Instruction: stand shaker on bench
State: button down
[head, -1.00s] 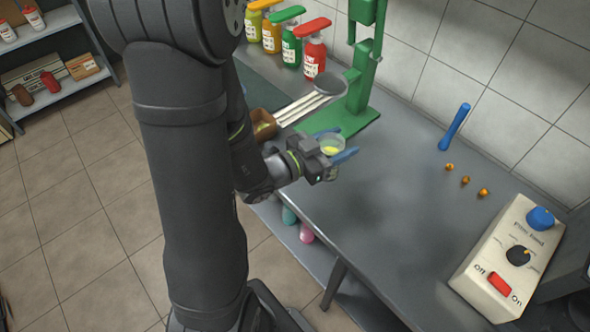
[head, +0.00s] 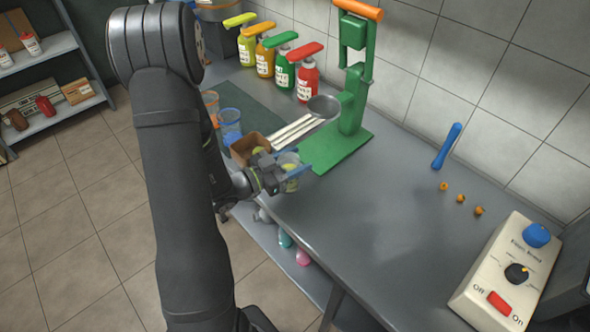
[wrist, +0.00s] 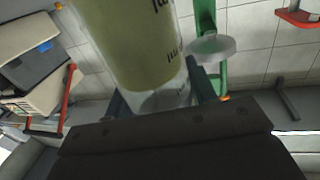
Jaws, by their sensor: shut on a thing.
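My gripper (head: 292,174) is shut on the shaker (head: 290,183), a clear cup with yellow-green contents. It is near the front edge of the grey bench (head: 345,215), just right of a small brown box. In the head view the shaker looks roughly upright. I cannot tell whether its base touches the bench. In the wrist view the shaker (wrist: 125,40) fills the upper middle, with dark marks on its side, between the blue fingers. My wrist hides part of it in the head view.
The green press (head: 350,110) stands behind, with pale sticks (head: 292,130) beside its base. The brown box (head: 243,150) and blue cup (head: 229,125) are close on the left. Bottles (head: 284,68) line the wall.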

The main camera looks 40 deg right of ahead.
jog(key=shift+f, duration=1.85)
jog(key=shift+f, duration=0.2)
jog(key=c, duration=0.6)
grip_release()
jog(key=shift+r, duration=0.2)
jog(key=w+a, duration=0.2)
jog(key=a, duration=0.9)
jog(key=shift+w+a, duration=0.15)
jog(key=shift+a, duration=0.25)
